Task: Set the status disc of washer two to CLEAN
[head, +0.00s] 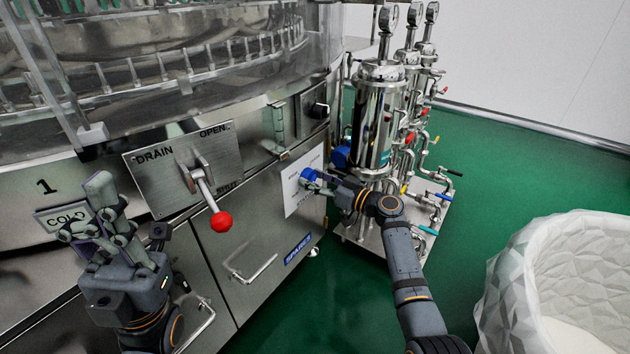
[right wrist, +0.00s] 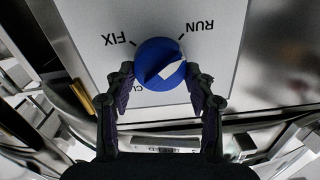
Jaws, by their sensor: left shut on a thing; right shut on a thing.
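The status disc is a blue round knob (right wrist: 160,60) with a white mark on a pale panel (right wrist: 92,20). In the right wrist view the panel reads upside down: FIX upper left, RUN upper right, and a partly hidden word starting "CL" lower left. The white mark sits on the knob's right side, away from the CL letters. My right gripper (right wrist: 163,98) is shut on the knob, one finger on each side. The knob also shows in the head view (head: 308,174). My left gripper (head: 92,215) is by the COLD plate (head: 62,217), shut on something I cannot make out.
A DRAIN plate (head: 150,182) carries a red-tipped lever (head: 220,221) between my arms. Steel filter housings (head: 383,115) with pipes stand just beyond the panel. A white faceted bin (head: 560,270) is at the right. Green floor (head: 500,165) lies open between them.

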